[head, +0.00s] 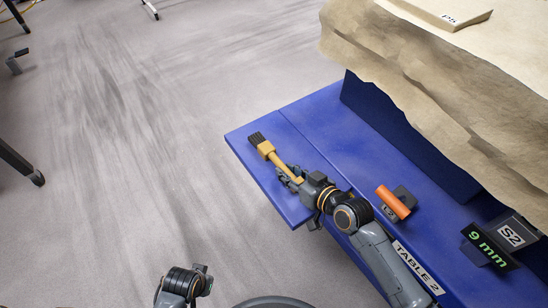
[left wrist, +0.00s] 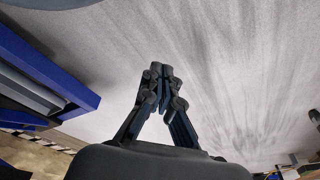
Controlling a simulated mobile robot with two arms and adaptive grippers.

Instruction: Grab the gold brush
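The gold brush (head: 268,152) has a gold handle and dark bristles that point to the upper left. It is at the left end of the blue table (head: 247,158) in the head view. My right gripper (head: 288,174) is at the rear of its handle, with fingers beside it. The far end of the handle is hidden by the gripper, and I cannot tell whether the fingers press on it. My left gripper (left wrist: 160,80) is shut and empty in the left wrist view, over bare floor. Part of my left arm shows at the bottom of the head view.
An orange cylinder (head: 393,202) rests on a dark holder beside my right arm. A "9 mm" sign (head: 490,246) and an "S2" label (head: 513,233) stand farther right. A large tan rock block (head: 440,85) rises behind. The floor at left is open.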

